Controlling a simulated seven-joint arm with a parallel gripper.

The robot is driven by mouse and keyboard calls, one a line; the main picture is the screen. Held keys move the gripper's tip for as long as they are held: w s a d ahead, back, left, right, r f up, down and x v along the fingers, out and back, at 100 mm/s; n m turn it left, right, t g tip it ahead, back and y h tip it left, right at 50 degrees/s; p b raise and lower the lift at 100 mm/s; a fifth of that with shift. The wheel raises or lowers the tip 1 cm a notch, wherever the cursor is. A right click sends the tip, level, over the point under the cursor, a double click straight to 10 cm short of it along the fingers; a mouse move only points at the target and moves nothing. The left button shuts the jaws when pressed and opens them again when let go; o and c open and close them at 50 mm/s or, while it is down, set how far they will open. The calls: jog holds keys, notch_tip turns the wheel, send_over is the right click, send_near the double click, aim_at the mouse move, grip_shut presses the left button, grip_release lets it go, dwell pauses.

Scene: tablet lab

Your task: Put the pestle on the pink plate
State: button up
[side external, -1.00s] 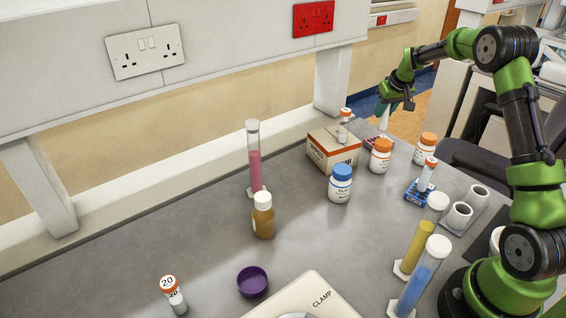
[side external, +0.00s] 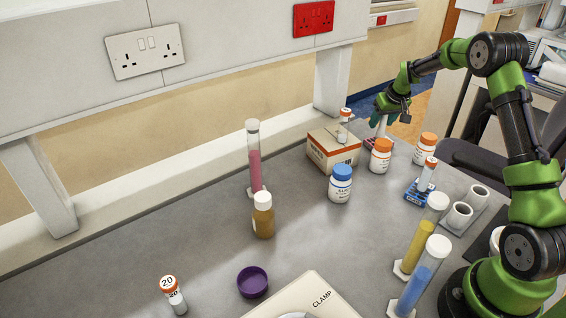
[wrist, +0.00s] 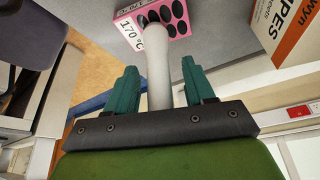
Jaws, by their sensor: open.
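The white pestle (wrist: 158,70) stands upright between my gripper's fingers in the wrist view. Its far end is at a pink block or plate (wrist: 128,30) with dark round holes and a "170 °C" label; I cannot tell whether it rests in or beside it. In the side view the pestle (side external: 382,127) shows narrowly below my gripper (side external: 379,118), behind the orange-capped bottle. My gripper (wrist: 159,68) is open, with one green finger on each side of the pestle and a gap at the right finger.
A cardboard box (side external: 333,150) stands left of the gripper, and also shows in the wrist view (wrist: 290,30). Orange-capped bottles (side external: 381,157) (side external: 426,148) and a blue-capped bottle (side external: 340,184) stand nearby.

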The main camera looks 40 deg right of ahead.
jog(key=v, duration=1.2)
jog(key=s+a+r+t, duration=0.1)
jog(key=s+a+r, duration=0.2)
jog(key=a+r, duration=0.5)
jog(key=s+a+t+y, duration=0.1)
jog(key=s+a+y, duration=0.1)
jog(key=s+a, duration=0.7)
jog(key=s+a+f+t+y, duration=0.1)
jog(key=s+a, duration=0.9)
jog(key=a, duration=0.4)
jog(key=shift+s+a+n+y, duration=0.15)
jog(key=shift+a+n+y, duration=0.15)
jog(key=shift+a+y, duration=0.1)
